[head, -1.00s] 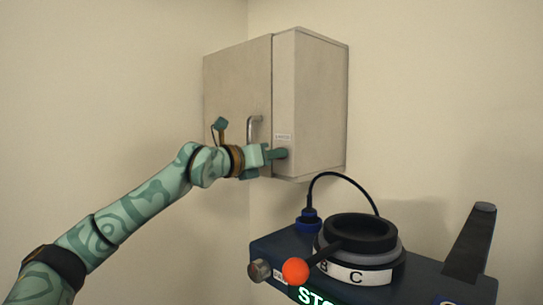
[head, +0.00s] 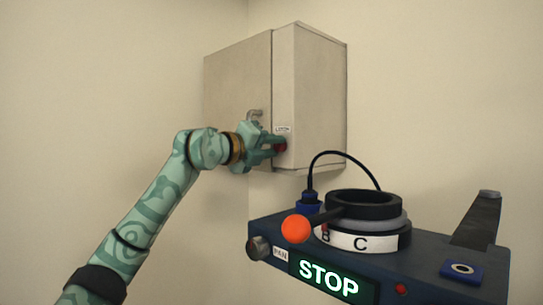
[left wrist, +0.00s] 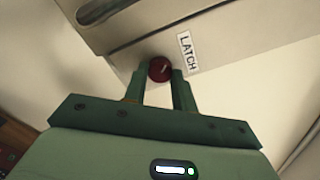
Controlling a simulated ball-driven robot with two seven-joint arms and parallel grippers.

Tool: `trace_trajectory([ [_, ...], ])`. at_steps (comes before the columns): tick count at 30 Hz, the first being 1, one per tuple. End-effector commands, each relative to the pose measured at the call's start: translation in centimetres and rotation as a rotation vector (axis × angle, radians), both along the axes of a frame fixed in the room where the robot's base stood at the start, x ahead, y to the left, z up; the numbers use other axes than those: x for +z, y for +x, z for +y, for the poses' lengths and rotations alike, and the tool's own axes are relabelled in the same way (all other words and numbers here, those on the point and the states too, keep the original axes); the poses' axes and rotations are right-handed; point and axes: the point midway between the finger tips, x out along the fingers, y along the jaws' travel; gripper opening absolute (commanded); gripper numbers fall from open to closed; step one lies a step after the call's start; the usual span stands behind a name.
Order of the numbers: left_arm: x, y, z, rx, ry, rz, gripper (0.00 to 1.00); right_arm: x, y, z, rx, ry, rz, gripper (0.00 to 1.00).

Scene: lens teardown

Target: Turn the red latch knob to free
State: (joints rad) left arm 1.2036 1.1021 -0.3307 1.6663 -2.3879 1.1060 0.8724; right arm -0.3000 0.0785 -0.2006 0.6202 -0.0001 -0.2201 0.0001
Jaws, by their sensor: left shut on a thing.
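The red latch knob (head: 281,145) sits on the narrow front strip of the wall cabinet (head: 308,80), just below a small label. In the left wrist view the round dark red knob (left wrist: 159,69) has a light line on its face and lies beside the LATCH label (left wrist: 187,52). My left gripper (head: 276,146) is at the knob, its two fingers (left wrist: 160,76) on either side of it and shut on it. The fingers hide part of the knob in the head view. My right gripper is not in view.
The cabinet door (head: 237,85) is closed, with a metal handle (head: 256,114) left of the knob. A dark blue console with a lit STOP sign (head: 328,278), a black ring (head: 363,204) and an orange ball lever (head: 296,229) stands below right. The wall around is bare.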

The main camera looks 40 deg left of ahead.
Motion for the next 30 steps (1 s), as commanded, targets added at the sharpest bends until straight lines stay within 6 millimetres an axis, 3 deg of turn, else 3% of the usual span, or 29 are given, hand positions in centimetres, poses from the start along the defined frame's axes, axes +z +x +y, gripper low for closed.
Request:
trace_trajectory([
  [18, 0.0, 0.0, 0.1, 0.001, -0.570, 0.044, 0.04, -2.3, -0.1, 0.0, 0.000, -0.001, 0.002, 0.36],
  [30, 0.0, 0.0, 0.1, 0.002, -0.824, 0.068, 0.04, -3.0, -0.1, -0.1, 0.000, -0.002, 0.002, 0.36],
])
